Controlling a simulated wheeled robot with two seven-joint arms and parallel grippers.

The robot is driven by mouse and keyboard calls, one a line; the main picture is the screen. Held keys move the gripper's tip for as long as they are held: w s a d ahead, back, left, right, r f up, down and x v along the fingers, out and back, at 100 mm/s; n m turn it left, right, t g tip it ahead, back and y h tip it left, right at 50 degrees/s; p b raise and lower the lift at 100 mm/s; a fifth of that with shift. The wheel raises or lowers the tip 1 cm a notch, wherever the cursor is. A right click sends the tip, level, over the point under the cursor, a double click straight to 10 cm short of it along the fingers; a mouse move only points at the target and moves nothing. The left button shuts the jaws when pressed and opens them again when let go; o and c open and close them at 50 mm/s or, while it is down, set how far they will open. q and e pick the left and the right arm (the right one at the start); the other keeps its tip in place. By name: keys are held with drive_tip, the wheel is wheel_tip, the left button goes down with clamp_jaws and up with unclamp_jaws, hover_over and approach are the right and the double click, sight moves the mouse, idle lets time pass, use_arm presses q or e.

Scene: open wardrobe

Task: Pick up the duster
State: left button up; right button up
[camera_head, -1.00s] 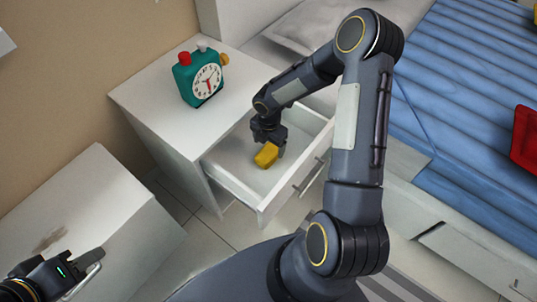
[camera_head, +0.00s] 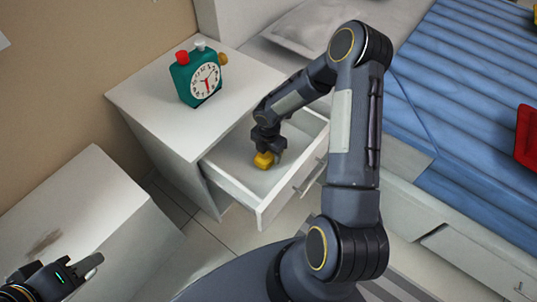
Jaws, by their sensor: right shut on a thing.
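A small yellow thing (camera_head: 263,162), which I take to be the duster, is in the open drawer (camera_head: 232,186) of the white nightstand. My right gripper (camera_head: 267,154) reaches down into the drawer from above and is shut on the yellow thing, covering its upper part. Whether it still touches the drawer floor is hard to tell. My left gripper (camera_head: 92,264) is at the lower left, in front of a white cabinet and away from the drawer. Its finger opening is not clear.
A green clock (camera_head: 200,78) with a red knob stands on the nightstand top (camera_head: 150,98). A white cabinet (camera_head: 80,205) is at the left. A bed with a blue striped cover (camera_head: 460,90) and a red thing (camera_head: 527,137) lies at the right.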

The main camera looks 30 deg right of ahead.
wheel_tip(320, 180, up, 10)
drive_tip(key=p, duration=0.3)
idle(0.3)
